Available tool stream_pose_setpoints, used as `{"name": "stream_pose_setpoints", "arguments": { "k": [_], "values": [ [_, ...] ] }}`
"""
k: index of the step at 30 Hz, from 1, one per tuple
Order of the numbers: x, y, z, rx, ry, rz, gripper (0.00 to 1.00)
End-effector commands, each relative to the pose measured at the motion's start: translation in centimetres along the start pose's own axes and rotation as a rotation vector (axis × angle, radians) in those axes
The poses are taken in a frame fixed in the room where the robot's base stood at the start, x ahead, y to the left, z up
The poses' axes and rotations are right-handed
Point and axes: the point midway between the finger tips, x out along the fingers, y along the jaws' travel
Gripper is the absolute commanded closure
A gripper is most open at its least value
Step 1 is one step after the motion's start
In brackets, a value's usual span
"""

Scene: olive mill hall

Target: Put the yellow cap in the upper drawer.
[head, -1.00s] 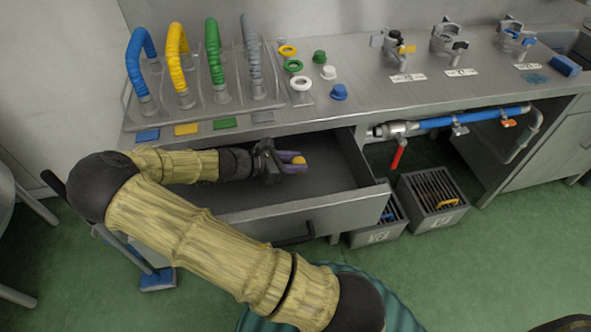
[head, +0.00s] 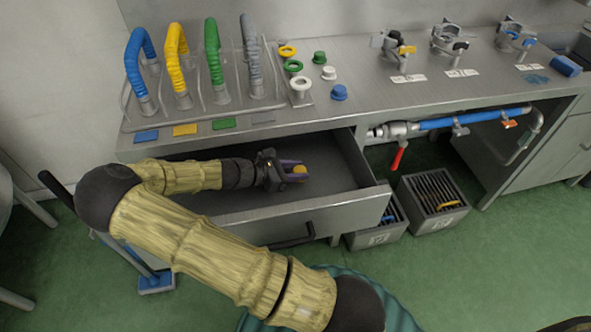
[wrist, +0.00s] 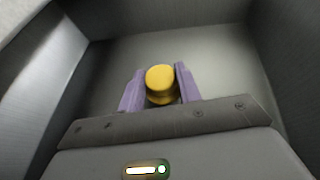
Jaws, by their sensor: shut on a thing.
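The yellow cap (head: 298,170) is between the purple fingertips of my gripper (head: 290,171), which is shut on it. The upper drawer (head: 335,170) is pulled open under the counter, and its visible floor is bare. In the head view my gripper is over the inside of the drawer. In the wrist view the cap (wrist: 160,80) shows between the two fingers (wrist: 158,90), with the drawer's walls around it. I cannot tell whether the cap touches the drawer floor.
Coloured hoses (head: 181,65) stand in a rack on the counter, with loose green, white and blue caps (head: 339,92) to the right. A red-handled valve (head: 398,158) hangs right of the drawer. Slatted bins (head: 433,200) stand on the floor below it.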

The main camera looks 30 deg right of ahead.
Motion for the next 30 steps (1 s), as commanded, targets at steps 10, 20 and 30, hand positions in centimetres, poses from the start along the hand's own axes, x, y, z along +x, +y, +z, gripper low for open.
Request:
{"name": "stream_pose_setpoints", "arguments": {
  "k": [10,20,30],
  "values": [
    [0.34,0.02,-0.79,-0.001,0.000,0.000,0.88],
    [0.42,0.01,-1.01,-0.001,0.000,0.000,0.44],
    [0.28,0.01,-0.71,0.001,0.000,0.000,0.44]
  ]
}}
